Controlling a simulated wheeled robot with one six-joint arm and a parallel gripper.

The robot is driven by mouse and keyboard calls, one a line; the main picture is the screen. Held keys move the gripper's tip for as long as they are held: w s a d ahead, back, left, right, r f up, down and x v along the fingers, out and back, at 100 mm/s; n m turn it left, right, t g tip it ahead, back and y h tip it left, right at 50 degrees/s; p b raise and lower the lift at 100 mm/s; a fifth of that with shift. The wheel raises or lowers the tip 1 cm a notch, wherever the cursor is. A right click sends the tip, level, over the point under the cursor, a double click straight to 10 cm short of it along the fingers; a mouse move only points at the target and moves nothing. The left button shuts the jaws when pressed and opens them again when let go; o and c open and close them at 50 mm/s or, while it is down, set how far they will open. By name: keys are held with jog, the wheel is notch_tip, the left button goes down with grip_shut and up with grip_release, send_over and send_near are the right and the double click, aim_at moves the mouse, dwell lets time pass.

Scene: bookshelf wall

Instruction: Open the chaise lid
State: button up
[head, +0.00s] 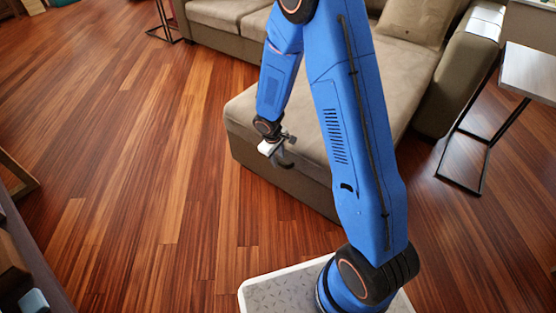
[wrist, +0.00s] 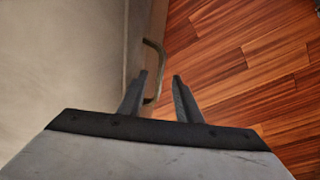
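The chaise (head: 395,75) has a beige cushioned top, which is its lid, and stands in front of me beside the sofa. My gripper (head: 284,158) is at the chaise's near front edge, pointing down. In the wrist view my gripper (wrist: 160,76) is open, with its two dark fingers apart. The beige lid (wrist: 60,60) fills the left side there. A thin curved handle (wrist: 163,62) sticks out from the lid's edge and shows between and just beyond the fingertips. I cannot tell whether a finger touches it. The lid looks closed.
The sofa (head: 225,12) extends behind and left of the chaise. A side table (head: 530,70) with a dark metal frame stands at the right. The wooden floor (head: 130,130) is clear on the left. Dark furniture lies at the lower left edge.

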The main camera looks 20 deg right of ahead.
jog(key=shift+w+d+f, duration=0.1)
jog(key=shift+f, duration=0.5)
jog(key=shift+c, duration=0.7)
grip_shut()
jog(key=shift+r, duration=0.2)
